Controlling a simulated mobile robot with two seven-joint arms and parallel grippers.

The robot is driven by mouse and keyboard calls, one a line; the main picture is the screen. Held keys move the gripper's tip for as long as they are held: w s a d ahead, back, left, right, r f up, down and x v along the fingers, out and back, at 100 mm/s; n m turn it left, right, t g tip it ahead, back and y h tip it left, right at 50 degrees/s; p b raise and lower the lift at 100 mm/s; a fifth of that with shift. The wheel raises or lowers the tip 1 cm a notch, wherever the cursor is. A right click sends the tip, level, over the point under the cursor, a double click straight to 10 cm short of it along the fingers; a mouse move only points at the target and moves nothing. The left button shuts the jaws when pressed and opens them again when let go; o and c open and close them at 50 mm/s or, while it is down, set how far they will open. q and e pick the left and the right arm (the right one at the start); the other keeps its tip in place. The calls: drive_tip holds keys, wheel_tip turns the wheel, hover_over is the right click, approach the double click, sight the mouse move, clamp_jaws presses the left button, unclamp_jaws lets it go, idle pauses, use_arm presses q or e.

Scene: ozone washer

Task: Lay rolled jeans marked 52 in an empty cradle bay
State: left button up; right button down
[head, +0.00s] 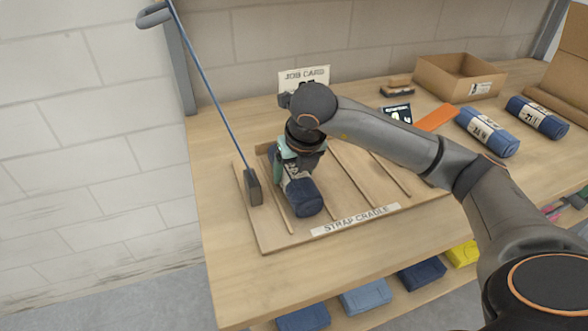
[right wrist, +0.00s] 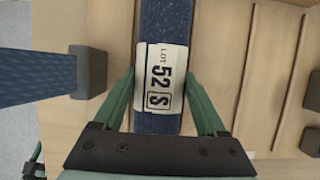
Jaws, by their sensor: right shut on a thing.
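The dark blue rolled jeans (head: 308,198) lie lengthwise at the strap cradle's (head: 262,243) left side, near the leftmost thin divider. Their white band (right wrist: 161,78) reads LOT 52 S in the right wrist view. My right gripper (head: 290,165) is shut on the roll, with green fingers on both sides of the band; these fingers also show in the right wrist view (right wrist: 159,88). The roll is low over the board; I cannot tell if it touches it. Bays to the right, between thin wooden dividers, look empty. My left gripper is not in view.
A blue strap (head: 215,98) runs down to a dark block (head: 253,187) left of the roll. A job card (head: 303,76) stands behind, partly hidden. Two more rolls (head: 487,132) (head: 538,117), an orange card (head: 436,117) and a cardboard box (head: 458,76) lie right.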

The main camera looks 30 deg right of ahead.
unclamp_jaws()
idle(0.3)
drive_tip(key=v, duration=1.2)
drive_tip(key=shift+s+p, duration=0.15)
drive_tip(key=shift+p, duration=0.15)
